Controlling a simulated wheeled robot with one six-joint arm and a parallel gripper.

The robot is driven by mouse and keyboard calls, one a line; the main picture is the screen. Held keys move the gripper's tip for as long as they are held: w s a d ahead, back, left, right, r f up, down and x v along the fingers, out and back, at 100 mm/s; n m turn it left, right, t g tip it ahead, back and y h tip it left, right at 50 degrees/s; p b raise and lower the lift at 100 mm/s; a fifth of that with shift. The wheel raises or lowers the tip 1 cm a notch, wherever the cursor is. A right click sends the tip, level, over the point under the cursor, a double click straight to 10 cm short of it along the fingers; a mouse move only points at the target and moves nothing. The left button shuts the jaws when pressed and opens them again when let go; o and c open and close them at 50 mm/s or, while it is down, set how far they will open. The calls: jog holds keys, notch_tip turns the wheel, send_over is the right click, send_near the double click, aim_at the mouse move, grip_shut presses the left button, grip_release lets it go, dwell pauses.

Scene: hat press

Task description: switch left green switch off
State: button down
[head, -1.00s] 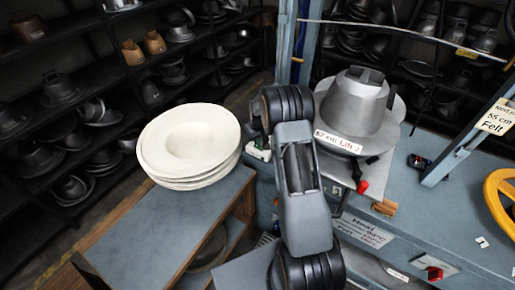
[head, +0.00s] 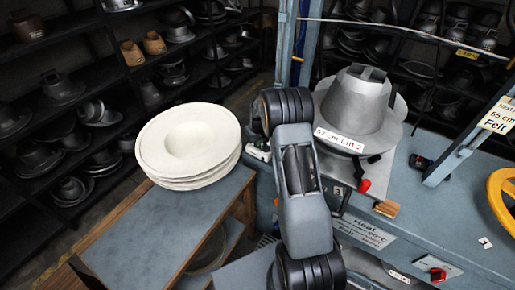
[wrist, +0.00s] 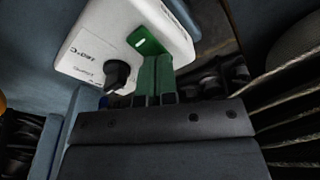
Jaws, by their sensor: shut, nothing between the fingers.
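In the wrist view, a white box (wrist: 105,50) carries a green switch (wrist: 147,41) with a small white mark. A black knob (wrist: 118,74) sits on the same box. My gripper (wrist: 155,60) has its green fingers shut together, with nothing between them. The fingertips are right at the lower edge of the green switch; I cannot tell whether they touch it. In the head view, a bit of the white and green box (head: 258,149) shows to the left of my arm. My arm hides the gripper there.
A stack of cream hat blanks (head: 190,150) stands on the side table (head: 150,235) at left. A metal hat form (head: 355,105) stands on the blue press bench (head: 455,205) at right, with a red knob (head: 365,185) below it. A blue post (head: 285,45) rises behind my arm.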

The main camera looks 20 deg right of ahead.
jog(key=shift+f, duration=0.25)
jog(key=shift+r, duration=0.1)
jog(key=shift+r+p, duration=1.5)
jog(key=shift+r, duration=1.9)
